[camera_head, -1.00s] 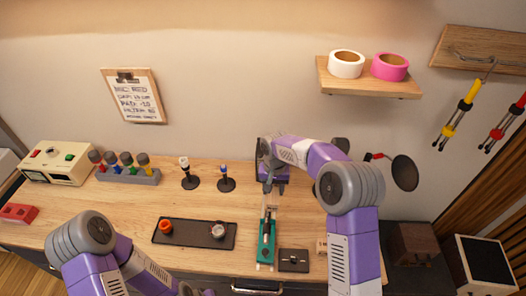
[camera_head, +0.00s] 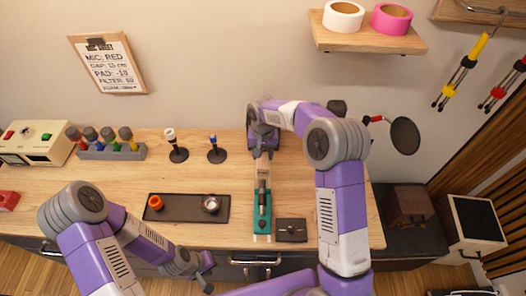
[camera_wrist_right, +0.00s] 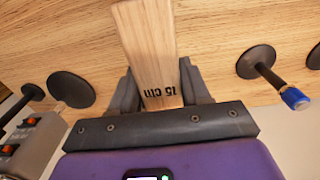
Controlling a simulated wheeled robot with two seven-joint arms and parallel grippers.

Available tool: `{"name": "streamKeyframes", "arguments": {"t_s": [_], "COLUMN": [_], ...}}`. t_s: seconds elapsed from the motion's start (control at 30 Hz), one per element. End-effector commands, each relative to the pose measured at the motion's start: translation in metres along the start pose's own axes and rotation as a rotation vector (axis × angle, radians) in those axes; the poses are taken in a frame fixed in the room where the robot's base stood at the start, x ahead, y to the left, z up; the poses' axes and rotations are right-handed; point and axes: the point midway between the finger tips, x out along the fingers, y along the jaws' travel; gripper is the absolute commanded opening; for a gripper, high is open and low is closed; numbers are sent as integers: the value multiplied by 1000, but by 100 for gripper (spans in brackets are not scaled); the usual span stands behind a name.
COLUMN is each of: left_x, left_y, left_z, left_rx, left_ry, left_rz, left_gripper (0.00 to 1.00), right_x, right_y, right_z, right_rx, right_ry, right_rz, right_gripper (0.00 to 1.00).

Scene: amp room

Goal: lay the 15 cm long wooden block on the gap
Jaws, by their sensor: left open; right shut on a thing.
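The wooden block (camera_wrist_right: 148,45) is marked "15 cm" and fills the space between the fingers of my right gripper (camera_wrist_right: 160,88) in the right wrist view. In the head view my right gripper (camera_head: 264,150) is shut on the block (camera_head: 264,168), just behind a teal fixture (camera_head: 262,222) with a metal part on top. I cannot tell whether the block touches the table or the fixture. My left gripper (camera_head: 204,272) is open and empty, low in front of the table edge. I cannot make out the gap clearly.
A dark tray (camera_head: 186,216) with an orange-red piece and a round metal piece lies left of the fixture. A dark plate (camera_head: 291,230) lies right of it. Two small stands (camera_head: 176,154) (camera_head: 216,156) are at the back. The tabletop between stands and tray is clear.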

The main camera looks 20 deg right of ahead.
Motion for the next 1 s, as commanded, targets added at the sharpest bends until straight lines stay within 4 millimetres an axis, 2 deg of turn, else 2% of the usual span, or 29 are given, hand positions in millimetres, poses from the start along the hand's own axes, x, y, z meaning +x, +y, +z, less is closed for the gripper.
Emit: {"name": "streamKeyframes", "arguments": {"t_s": [1.0], "left_x": [52], "left_y": [-20], "left_z": [-2], "left_rx": [0], "left_ry": [0], "left_rz": [0], "left_gripper": [43], "right_x": [84], "right_y": [0], "right_z": [0], "right_rx": [0], "right_ry": [1], "right_rz": [-1], "right_gripper": [11]}}
